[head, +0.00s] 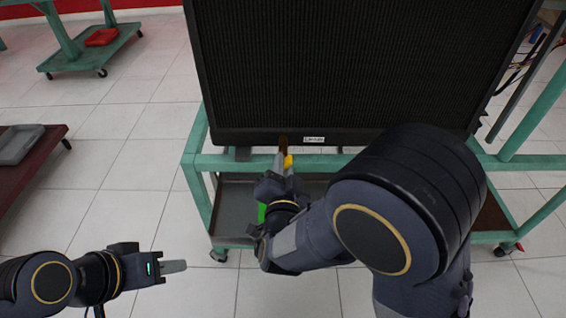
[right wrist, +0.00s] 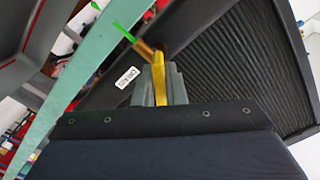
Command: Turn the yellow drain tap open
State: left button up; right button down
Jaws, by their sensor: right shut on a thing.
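The yellow drain tap (head: 288,160) sits under the lower edge of the black radiator (head: 350,75), below a small white label. In the right wrist view the yellow tap (right wrist: 159,80) stands between my grey fingers, beside a brass fitting (right wrist: 143,48). A thin green strip (right wrist: 125,33) extends from the fitting. My right gripper (head: 283,162) is shut on the tap. The label (right wrist: 129,76) reads "DRAIN". My left gripper (head: 178,267) is low at the left, away from the radiator; its finger gap does not show.
The radiator stands on a green wheeled frame (head: 196,165) with a grey tray (head: 232,200) below. Something green (head: 262,212) shows beside my right wrist. A red cart (head: 45,165) is at the left. The tiled floor between is clear.

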jog(key=n+p, duration=0.1)
jog(key=n, duration=0.3)
jog(key=shift+n, duration=0.3)
jog(key=shift+n+p, duration=0.85)
jog(key=shift+n, duration=0.75)
jog(key=c, duration=1.5)
grip_release()
jog(key=s+p, duration=0.1)
jog(key=s, duration=0.7)
